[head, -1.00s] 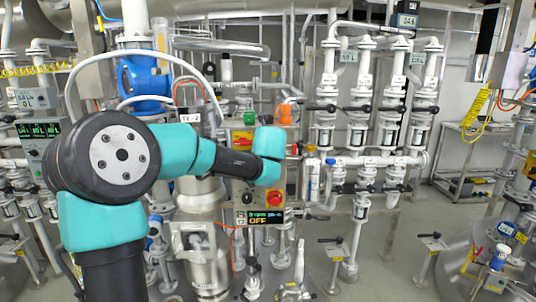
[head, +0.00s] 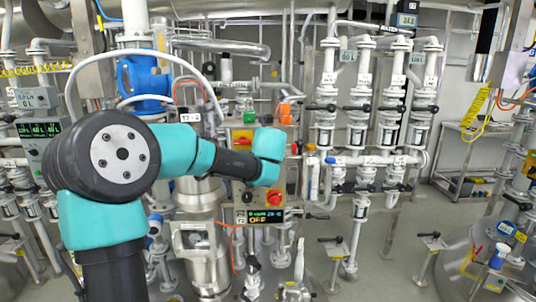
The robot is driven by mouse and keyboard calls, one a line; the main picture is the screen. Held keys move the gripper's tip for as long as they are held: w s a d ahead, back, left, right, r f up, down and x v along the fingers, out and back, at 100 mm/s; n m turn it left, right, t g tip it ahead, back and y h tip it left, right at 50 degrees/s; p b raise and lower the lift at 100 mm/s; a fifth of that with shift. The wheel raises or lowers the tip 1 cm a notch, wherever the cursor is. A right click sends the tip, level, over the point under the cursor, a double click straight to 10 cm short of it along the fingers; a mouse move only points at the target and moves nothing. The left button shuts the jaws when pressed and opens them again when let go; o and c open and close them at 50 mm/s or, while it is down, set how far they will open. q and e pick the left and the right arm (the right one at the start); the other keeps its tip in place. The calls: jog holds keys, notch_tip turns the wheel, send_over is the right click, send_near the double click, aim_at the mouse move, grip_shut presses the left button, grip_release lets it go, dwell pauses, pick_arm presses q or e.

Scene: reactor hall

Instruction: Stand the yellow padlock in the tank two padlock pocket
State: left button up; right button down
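My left arm comes in from the left, and its teal wrist (head: 267,156) is in front of the control panel at the middle. The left gripper itself does not show; it is hidden behind the wrist or out of sight. My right gripper is not in view. A yellow patch (head: 241,137) shows just behind the wrist, partly covered; I cannot tell whether it is the padlock. I cannot make out a padlock pocket. A small tank label (head: 189,117), which seems to end in 2, is above the arm.
White valve pipes (head: 361,120) fill the right of centre. A steel cart (head: 463,185) stands farther right, beside open floor.

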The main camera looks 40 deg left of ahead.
pick_arm(q)
jog(key=shift+f, duration=2)
dwell(1.1)
jog(key=o, duration=1)
jog(key=shift+w, duration=0.1)
jog(key=shift+c, duration=0.2)
jog(key=shift+r, duration=0.1)
jog(key=r+v, duration=0.2)
jog(key=v, duration=1.7)
jog(key=shift+w+a, duration=0.2)
jog(key=shift+a, duration=0.1)
